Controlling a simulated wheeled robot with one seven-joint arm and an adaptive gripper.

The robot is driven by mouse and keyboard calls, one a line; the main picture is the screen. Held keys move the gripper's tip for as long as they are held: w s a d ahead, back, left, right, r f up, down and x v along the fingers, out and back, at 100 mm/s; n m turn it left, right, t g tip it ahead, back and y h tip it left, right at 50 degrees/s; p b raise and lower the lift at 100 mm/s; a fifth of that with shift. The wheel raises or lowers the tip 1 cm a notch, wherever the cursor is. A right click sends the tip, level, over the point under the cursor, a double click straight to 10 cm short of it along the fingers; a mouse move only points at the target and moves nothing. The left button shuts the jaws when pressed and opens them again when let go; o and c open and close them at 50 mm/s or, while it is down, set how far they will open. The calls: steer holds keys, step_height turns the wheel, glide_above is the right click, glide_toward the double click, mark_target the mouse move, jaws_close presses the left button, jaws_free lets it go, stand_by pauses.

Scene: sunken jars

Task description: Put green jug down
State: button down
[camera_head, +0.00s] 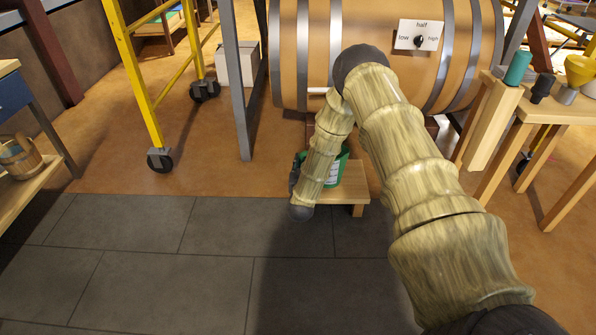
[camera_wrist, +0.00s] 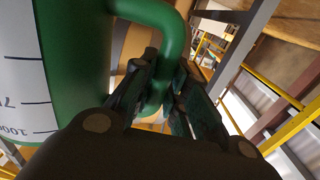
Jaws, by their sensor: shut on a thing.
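The green jug (camera_head: 334,172) shows in the head view below the barrel, partly hidden behind my arm. It is at the low wooden stool (camera_head: 352,186); I cannot tell whether its base touches the top. In the wrist view the green jug (camera_wrist: 72,50) fills the left side, with a white measuring scale on its wall. My gripper (camera_wrist: 165,92) is shut on the jug's handle (camera_wrist: 172,40). In the head view the gripper (camera_head: 296,172) is dark and mostly hidden behind my arm.
A large wooden barrel (camera_head: 385,50) with a low/half/high dial plate (camera_head: 418,35) lies behind the stool. A yellow wheeled frame (camera_head: 140,75) stands left. A wooden table (camera_head: 565,105) with several vessels stands right. Grey floor tiles (camera_head: 130,250) in front are clear.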

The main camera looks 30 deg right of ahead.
steer(key=shift+w+d+f+b, duration=0.1)
steer(key=shift+w+f+b, duration=0.65)
steer(key=shift+f+b, duration=0.25)
steer(key=shift+w+d+f+b, duration=0.1)
steer(key=shift+w+f+b, duration=0.65)
steer(key=shift+f+b, duration=0.2)
steer(key=c, duration=1.4)
jaws_free()
